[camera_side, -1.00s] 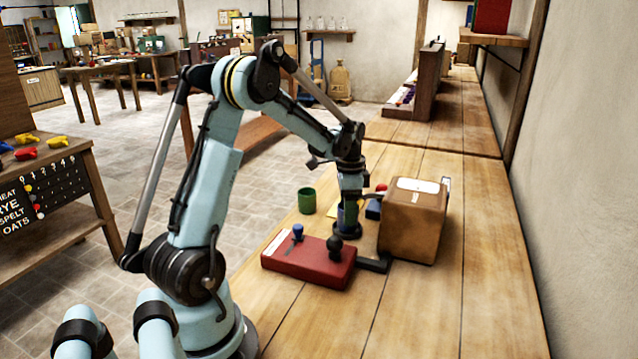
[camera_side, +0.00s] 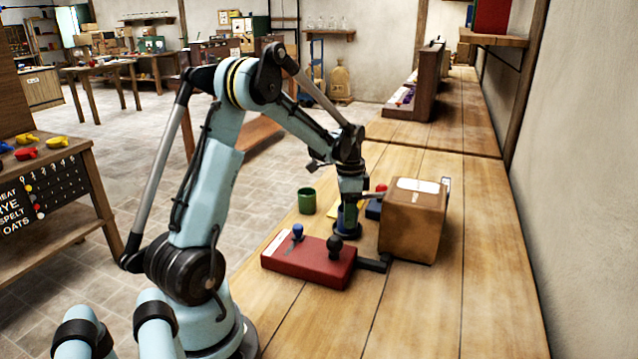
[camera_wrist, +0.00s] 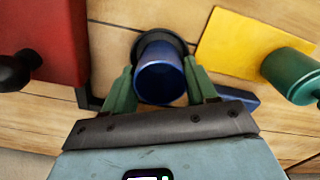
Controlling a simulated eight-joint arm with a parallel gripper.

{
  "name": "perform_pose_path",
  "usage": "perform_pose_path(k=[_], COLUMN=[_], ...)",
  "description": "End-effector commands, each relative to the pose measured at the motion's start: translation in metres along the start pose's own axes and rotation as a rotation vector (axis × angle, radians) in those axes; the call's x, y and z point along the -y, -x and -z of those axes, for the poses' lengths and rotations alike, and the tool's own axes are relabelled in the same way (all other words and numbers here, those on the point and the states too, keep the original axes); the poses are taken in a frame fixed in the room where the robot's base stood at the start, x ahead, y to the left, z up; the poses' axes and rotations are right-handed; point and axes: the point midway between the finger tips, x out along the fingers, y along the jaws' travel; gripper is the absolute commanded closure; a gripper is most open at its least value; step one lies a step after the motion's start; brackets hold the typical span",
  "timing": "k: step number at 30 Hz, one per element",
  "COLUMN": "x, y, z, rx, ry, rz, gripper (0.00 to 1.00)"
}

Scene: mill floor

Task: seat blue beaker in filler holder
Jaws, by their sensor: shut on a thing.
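The blue beaker (camera_wrist: 160,80) stands upright between the two green fingers of my gripper (camera_wrist: 162,88) in the wrist view. My gripper is shut on it. In the side view my gripper (camera_side: 350,208) points straight down over the holder, with little of the beaker showing. The filler holder is a dark round ring (camera_side: 346,234) joined to the red filler box (camera_side: 308,262); its black rim (camera_wrist: 181,42) shows around the beaker's far side in the wrist view. The beaker's base is at the ring; I cannot tell whether it rests fully on the bottom.
A green beaker (camera_side: 307,201) stands left of my gripper. A brown box (camera_side: 412,222) stands close on the right. A yellow sheet (camera_wrist: 235,48) lies nearby.

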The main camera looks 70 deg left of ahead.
Motion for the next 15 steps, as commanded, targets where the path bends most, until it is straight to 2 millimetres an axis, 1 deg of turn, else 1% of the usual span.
perform_pose_path(k=[8, 9, 11, 15], x=[0.0, 0.0, 0.0, 0.0], y=[-0.0053, -0.0057, -0.0055, -0.0054], z=[0.0, 0.0, 0.0, 0.0], rx=[0.0, 0.0, 0.0, 0.0], ry=[0.0, 0.0, 0.0, 0.0], rz=[0.0, 0.0, 0.0, 0.0], gripper=[0.77, 0.42, 0.32, 0.32])
